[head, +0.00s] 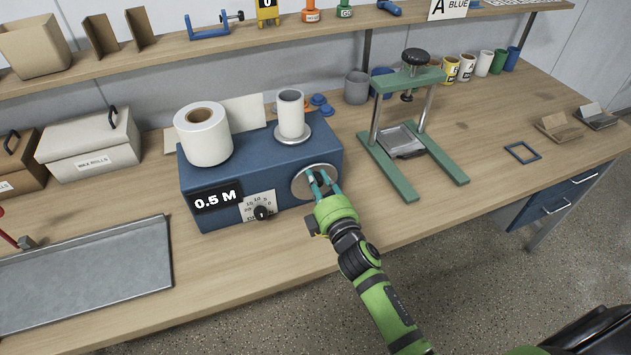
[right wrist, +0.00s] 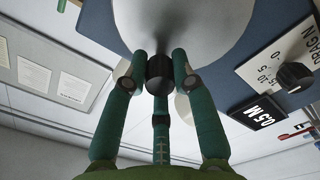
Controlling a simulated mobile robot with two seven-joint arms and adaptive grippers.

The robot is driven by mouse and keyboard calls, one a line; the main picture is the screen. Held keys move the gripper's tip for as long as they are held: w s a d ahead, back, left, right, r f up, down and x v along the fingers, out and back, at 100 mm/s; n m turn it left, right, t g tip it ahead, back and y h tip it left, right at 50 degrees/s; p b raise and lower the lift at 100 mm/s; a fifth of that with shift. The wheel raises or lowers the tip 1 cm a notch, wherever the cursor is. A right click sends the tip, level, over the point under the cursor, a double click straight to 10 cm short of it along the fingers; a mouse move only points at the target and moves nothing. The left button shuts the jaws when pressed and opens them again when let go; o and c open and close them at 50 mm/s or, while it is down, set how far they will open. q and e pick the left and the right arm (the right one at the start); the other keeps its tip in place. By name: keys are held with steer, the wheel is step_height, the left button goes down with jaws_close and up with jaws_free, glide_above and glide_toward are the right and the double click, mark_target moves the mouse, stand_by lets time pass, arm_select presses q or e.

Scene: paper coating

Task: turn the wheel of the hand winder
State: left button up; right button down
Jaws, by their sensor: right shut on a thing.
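The hand winder (head: 258,165) is a blue box on the bench, with a white paper roll (head: 203,134) and a grey-white core (head: 291,114) on top. Its round silver wheel (head: 303,180) is on the front face, at the right. My right gripper (head: 320,179) is in front of the wheel. In the right wrist view, the gripper (right wrist: 160,72) is shut on the wheel's dark knob (right wrist: 160,74), with the pale wheel disc (right wrist: 190,25) just behind it. My left gripper is not in view.
A drag dial (head: 262,212) and a "0.5 M" label (head: 217,196) are on the winder's front. A green press (head: 408,125) stands to the right. A grey metal tray (head: 90,275) lies at the left. The bench front below the winder is clear.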

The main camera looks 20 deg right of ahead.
steer(key=shift+r, duration=0.1)
stand_by(0.5)
steer(key=c, duration=1)
jaws_free()
steer(key=s, duration=1.2)
steer(key=shift+d, duration=0.15)
